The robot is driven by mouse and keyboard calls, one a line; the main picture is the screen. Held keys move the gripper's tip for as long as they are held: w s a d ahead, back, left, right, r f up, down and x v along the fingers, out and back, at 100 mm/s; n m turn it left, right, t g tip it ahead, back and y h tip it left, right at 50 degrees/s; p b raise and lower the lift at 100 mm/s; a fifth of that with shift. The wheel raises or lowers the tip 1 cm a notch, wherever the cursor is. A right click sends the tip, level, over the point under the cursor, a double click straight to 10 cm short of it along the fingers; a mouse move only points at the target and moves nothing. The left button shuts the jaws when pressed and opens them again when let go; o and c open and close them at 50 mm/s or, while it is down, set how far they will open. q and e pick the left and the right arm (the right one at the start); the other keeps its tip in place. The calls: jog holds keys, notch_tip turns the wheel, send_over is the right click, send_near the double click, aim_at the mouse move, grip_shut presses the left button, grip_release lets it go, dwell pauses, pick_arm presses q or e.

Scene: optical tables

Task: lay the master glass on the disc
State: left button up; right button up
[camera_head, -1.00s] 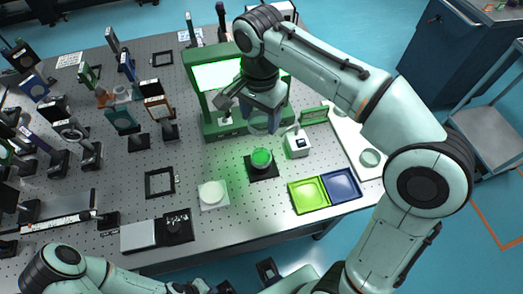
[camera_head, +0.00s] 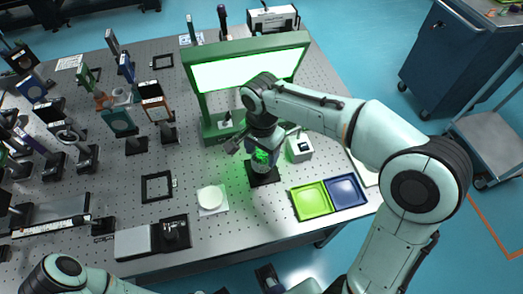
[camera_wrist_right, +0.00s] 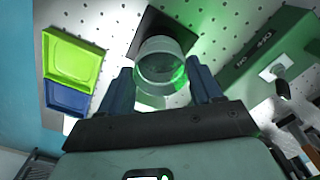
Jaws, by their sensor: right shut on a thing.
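My right gripper (camera_head: 263,158) is shut on the clear round master glass (camera_wrist_right: 158,72), which shows between its two blue fingers in the right wrist view. The gripper is over the green-lit disc (camera_head: 262,156), which stands on a black square base (camera_head: 264,178). The fingers partly hide the disc in the head view. In the wrist view the glass overlaps the disc, and I cannot tell whether they touch. My left arm shows at the bottom left of the head view; its gripper is out of the picture.
A green frame with a lit panel (camera_head: 250,70) stands just behind my right gripper. A small white box (camera_head: 299,148) is close on the right. Lime (camera_head: 311,201) and blue (camera_head: 345,190) trays lie at the front right. A white round piece (camera_head: 211,197) sits on a pad to the left.

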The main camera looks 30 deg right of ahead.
aim_at(261, 155)
jog(key=shift+f, duration=0.1)
jog(key=o, duration=1.2)
notch_tip(261, 155, up, 12)
jog(key=shift+r+p, duration=0.15)
jog(key=shift+p, duration=1.05)
